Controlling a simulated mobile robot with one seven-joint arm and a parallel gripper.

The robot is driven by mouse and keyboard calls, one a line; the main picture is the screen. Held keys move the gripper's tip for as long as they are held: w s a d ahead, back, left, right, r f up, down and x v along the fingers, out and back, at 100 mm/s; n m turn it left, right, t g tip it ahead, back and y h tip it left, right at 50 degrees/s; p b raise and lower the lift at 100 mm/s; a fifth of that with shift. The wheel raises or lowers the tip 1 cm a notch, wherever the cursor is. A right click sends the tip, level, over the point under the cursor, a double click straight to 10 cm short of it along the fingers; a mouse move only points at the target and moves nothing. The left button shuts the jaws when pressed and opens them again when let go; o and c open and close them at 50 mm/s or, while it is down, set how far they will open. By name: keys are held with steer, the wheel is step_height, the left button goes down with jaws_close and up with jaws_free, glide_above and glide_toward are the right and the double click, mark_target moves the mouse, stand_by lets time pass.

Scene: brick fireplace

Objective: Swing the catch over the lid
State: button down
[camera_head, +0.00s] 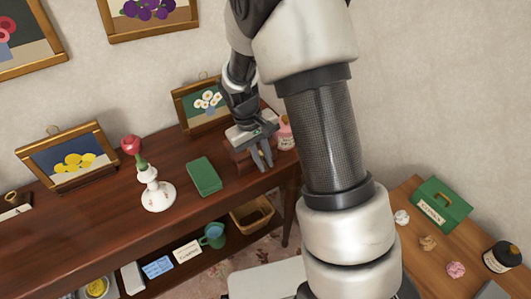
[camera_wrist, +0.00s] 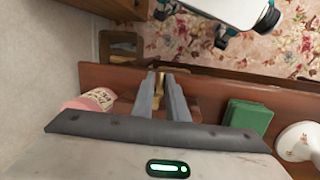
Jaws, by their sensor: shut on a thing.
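A small reddish-brown wooden box (camera_head: 238,157) stands on the dark wooden table, mostly hidden by my gripper. My gripper (camera_head: 262,162) reaches down at the box's front side, its two fingers close together. In the wrist view, my gripper (camera_wrist: 162,76) has its fingertips nearly together around a small brass-coloured piece (camera_wrist: 161,77), which looks like the catch. Brown wood of the box shows beside the fingers. The lid's position and how far the catch is turned cannot be made out.
A pink jar (camera_head: 285,134) stands close to the right of the box. A framed flower picture (camera_head: 204,103) leans behind. The table's front edge is near my fingers.

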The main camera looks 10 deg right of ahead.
steer(key=shift+w+a+r+g+h+p, duration=0.15)
steer(key=shift+a+g+h+p, duration=0.1)
steer(key=shift+g+p, duration=0.3)
steer(key=shift+w+a+r+g+h+p, duration=0.1)
steer(key=shift+a+r+g+h+p, duration=0.1)
steer(key=shift+g+p, duration=0.35)
steer(key=c, duration=1.8)
jaws_free()
steer(key=shift+a, duration=0.1)
steer(key=shift+c, duration=0.2)
steer(key=shift+w, duration=0.1)
steer(key=shift+r, duration=0.2)
steer(key=p+v, duration=0.1)
steer(key=v, duration=1.6)
steer(key=shift+p, duration=0.3)
